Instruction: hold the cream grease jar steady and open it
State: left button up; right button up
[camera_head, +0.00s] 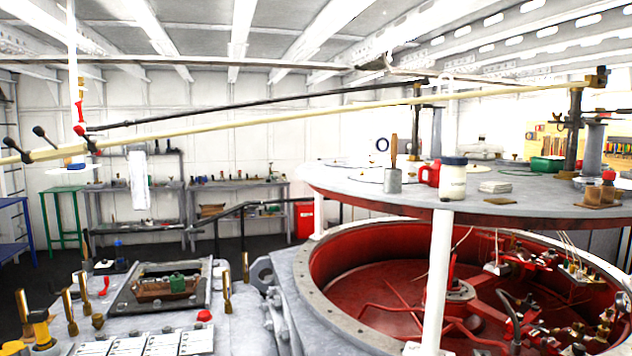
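The cream grease jar (453,182) stands upright on the round grey table top (400,195), near its front edge. Its dark blue lid (454,160) is on it. A red mug (430,174) stands just left of the jar and is partly hidden by it. Neither of my grippers is in view, and nothing is touching the jar.
A metal pot with a wooden handle (393,180) stands left of the mug. A pale stack (495,187) lies right of the jar. A green pot (546,165) stands farther back. Below the top is an open red drum (360,255) with pipes. A long pale bar (300,118) crosses above.

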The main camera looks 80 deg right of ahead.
aim_at(452, 186)
jog(key=z, duration=1.8)
